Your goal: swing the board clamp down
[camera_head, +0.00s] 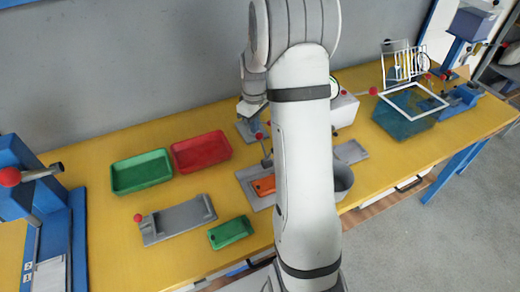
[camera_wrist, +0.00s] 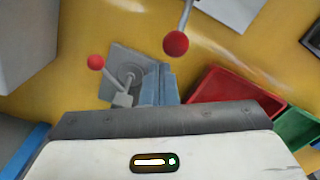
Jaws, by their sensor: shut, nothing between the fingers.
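A lever with a red ball knob (camera_head: 260,137) stands raised over a grey fixture (camera_head: 248,176) that holds an orange board (camera_head: 264,185), partly hidden behind my arm. What looks like the same red knob (camera_wrist: 176,43) shows at the top of the wrist view. A second red-knobbed lever (camera_wrist: 96,62) sits on a grey-blue stand (camera_wrist: 145,80). The pictures do not settle which lever is the board clamp. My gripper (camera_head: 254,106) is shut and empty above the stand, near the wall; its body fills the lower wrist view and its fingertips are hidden.
A red tray (camera_head: 202,151) and a green tray (camera_head: 141,172) lie left of the stand. A grey fixture with a red knob (camera_head: 180,219) and a small green tray (camera_head: 231,232) lie nearer. A blue press (camera_head: 25,182) stands far left. A white box (camera_head: 345,109) is to the right.

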